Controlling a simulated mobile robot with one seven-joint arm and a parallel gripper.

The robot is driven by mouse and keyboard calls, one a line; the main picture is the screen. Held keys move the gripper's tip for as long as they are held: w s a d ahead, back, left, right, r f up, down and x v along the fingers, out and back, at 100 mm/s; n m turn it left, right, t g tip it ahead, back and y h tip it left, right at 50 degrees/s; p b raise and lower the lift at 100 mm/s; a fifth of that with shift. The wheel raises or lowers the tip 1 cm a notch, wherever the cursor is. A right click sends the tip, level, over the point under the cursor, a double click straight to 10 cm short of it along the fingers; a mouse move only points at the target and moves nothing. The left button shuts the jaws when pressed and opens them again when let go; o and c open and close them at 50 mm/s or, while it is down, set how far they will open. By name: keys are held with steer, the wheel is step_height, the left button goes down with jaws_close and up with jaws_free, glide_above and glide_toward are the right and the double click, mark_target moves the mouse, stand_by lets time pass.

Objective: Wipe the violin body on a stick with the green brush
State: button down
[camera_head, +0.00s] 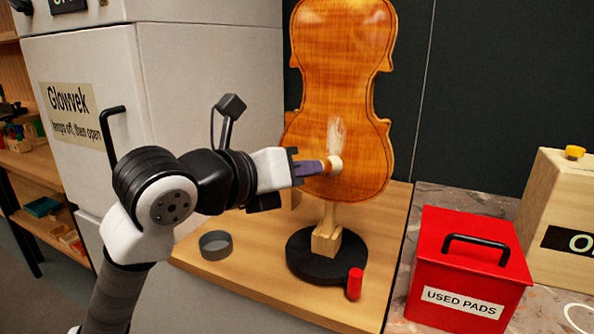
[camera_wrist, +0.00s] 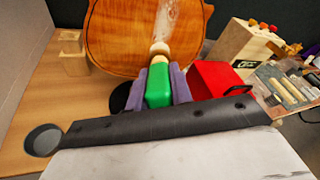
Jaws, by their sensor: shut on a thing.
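The violin body (camera_head: 345,75) stands upright on a wooden stick (camera_head: 327,235) with a round black base (camera_head: 310,262). A pale whitish streak (camera_head: 338,135) marks its lower middle. The body also shows in the wrist view (camera_wrist: 125,35), with the streak (camera_wrist: 172,18) above the brush. My gripper (camera_head: 318,170) is in front of the lower body, its purple fingers shut on the green brush (camera_wrist: 159,88). The brush's pale round head (camera_head: 335,164) is at the violin's face, just below the streak; it appears to touch it. In the head view the fingers hide the green handle.
A red lidded box (camera_head: 440,265) labelled "USED PADS" stands to the right. A grey round dish (camera_head: 215,245) and a small red cylinder (camera_head: 354,284) are on the wooden bench (camera_head: 270,285). A white cabinet (camera_head: 215,80) stands at the left, a wooden box (camera_head: 565,195) at the far right.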

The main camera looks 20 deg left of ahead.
steer(key=shift+w+r+p, duration=0.15)
steer(key=shift+r+p, duration=2.45)
steer(key=shift+r, duration=2)
steer(key=shift+f, duration=0.1)
steer(key=f+b, duration=0.9)
steer(key=shift+s, duration=0.25)
steer(key=s, duration=0.6)
steer(key=shift+r, duration=0.2)
steer(key=shift+a, duration=0.1)
